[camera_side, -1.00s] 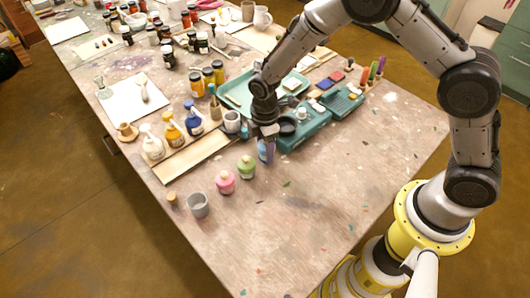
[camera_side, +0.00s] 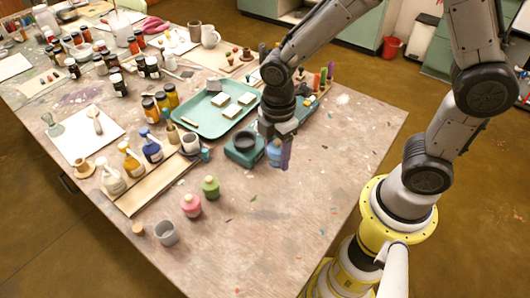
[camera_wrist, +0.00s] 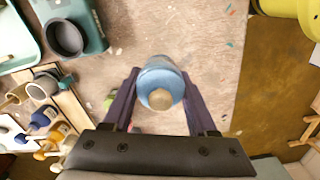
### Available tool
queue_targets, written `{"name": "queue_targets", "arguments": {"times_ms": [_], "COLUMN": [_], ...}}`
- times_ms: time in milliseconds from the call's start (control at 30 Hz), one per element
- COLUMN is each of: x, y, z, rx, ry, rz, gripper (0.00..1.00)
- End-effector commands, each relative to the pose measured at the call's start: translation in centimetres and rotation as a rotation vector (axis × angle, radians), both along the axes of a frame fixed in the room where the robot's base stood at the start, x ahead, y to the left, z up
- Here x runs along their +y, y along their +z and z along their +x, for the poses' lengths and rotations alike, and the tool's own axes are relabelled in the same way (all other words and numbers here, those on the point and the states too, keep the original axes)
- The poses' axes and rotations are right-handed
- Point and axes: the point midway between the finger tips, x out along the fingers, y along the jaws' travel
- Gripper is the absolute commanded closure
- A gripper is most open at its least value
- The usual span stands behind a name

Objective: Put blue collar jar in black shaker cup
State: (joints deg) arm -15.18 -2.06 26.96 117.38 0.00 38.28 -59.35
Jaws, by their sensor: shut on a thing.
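My gripper (camera_side: 280,162) is shut on the blue jar (camera_side: 274,155), near the front of the table's middle. In the wrist view, the blue jar (camera_wrist: 160,82), with a tan round knob on top, sits between the two purple fingers of my gripper (camera_wrist: 158,92). The black shaker cup (camera_side: 244,140) shows as a dark round opening at the teal block, left of the jar in the side view. In the wrist view the cup (camera_wrist: 65,38) is at the upper left, its mouth open and dark inside. The jar is apart from the cup; its exact height is unclear.
A pink jar (camera_side: 191,205), a green jar (camera_side: 211,187) and a grey cup (camera_side: 166,233) stand in front. A teal tray (camera_side: 194,129) with pale blocks lies behind. Pump bottles (camera_side: 132,163) stand on a wooden board at left. The table's right front is clear.

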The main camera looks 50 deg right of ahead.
Motion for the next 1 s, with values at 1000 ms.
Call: {"name": "queue_targets", "arguments": {"times_ms": [1000], "x": [-5.9], "y": [-3.2], "z": [15.6], "rx": [-0.008], "ry": [-0.029], "rz": [0.003], "gripper": [1.00]}}
